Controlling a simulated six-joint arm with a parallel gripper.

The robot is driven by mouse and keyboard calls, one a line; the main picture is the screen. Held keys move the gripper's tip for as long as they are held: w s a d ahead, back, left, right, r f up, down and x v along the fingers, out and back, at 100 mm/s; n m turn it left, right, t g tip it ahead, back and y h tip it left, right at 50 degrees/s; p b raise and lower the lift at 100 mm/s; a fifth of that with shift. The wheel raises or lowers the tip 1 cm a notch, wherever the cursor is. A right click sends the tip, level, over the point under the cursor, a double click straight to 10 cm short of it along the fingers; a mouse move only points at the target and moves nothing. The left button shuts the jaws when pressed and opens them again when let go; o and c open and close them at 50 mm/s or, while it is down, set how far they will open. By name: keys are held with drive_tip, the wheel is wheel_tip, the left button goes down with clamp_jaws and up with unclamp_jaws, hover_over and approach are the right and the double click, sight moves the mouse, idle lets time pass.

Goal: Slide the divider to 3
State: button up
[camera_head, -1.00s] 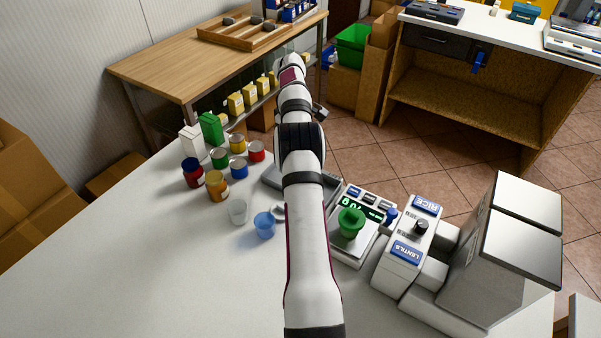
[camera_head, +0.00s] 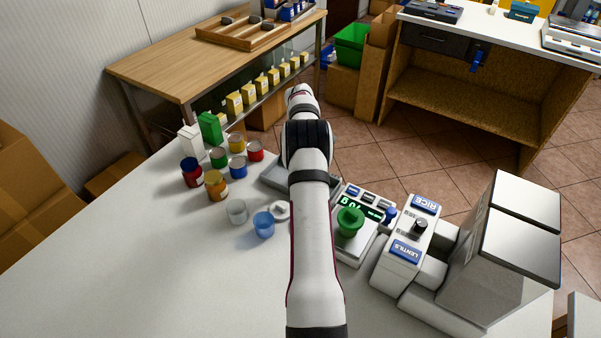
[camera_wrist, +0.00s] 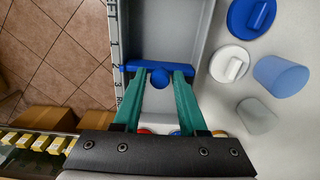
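The blue divider (camera_wrist: 160,68) with a round knob (camera_wrist: 160,78) spans the grey tray (camera_wrist: 202,22) in the wrist view. A scale with numerals (camera_wrist: 115,68) runs along the tray's left rim; a 3 seems to stand nearer my wrist than the divider, but the numerals are small. My gripper (camera_wrist: 160,74) has its teal fingers on either side of the knob, with a visible gap on each side, so it is open around it. In the head view the tray (camera_head: 268,179) is partly hidden by my arm, and the gripper and divider are hidden.
Beside the tray lie a white lid (camera_wrist: 229,64), a blue lid (camera_wrist: 252,16), a blue cup (camera_wrist: 279,76) and a clear cup (camera_wrist: 257,115). Jars and cans (camera_head: 216,185) stand left. A scale with a green cup (camera_head: 350,222) and a rice and lentils dispenser (camera_head: 404,250) stand right.

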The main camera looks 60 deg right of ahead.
clamp_jaws()
drive_tip(key=shift+w, duration=1.55)
drive_tip(key=shift+o, duration=2.1)
unclamp_jaws()
wheel_tip(320, 180, up, 7)
